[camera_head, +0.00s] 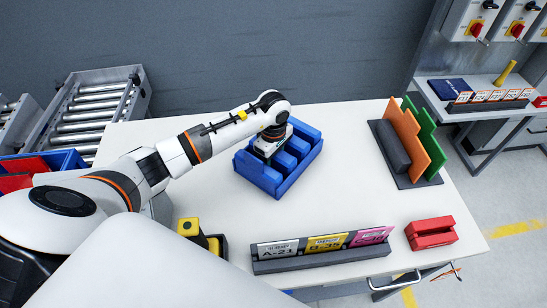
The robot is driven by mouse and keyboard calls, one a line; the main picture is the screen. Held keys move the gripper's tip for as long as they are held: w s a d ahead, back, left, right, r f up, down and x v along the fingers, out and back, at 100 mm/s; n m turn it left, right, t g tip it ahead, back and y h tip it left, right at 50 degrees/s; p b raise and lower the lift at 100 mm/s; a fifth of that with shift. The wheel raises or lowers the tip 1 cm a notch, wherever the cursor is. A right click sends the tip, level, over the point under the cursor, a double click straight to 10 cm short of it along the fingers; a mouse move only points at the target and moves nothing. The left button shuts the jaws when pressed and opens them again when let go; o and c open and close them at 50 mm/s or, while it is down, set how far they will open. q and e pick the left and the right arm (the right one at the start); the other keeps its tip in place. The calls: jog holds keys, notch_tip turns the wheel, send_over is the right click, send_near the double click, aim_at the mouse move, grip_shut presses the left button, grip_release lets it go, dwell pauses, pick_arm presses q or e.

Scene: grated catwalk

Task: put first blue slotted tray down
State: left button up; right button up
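The blue slotted tray (302,158) is over the white table, left of its middle, in the head view. It has several slots divided by blue walls. My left gripper (266,152) is at the tray's upper left part, pointing down onto it. Its fingertips are hidden by the wrist and the tray walls, so I cannot tell whether it is open or shut on the tray. I also cannot tell whether the tray rests fully on the tabletop. My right gripper is not in view.
The white table (345,200) is clear around the tray. A label rack (320,257) and a red block (431,233) are at the front. A dark stand with orange and green panels (412,140) is at the right. A roller conveyor (95,108) is at the left.

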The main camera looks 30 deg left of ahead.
pick_arm(q)
jog(key=shift+o, duration=1.1)
jog(key=shift+r+p, duration=0.3)
jog(key=shift+p, duration=0.05)
notch_tip(320, 180, up, 11)
jog(key=p, duration=0.6)
jog(key=shift+r, duration=0.35)
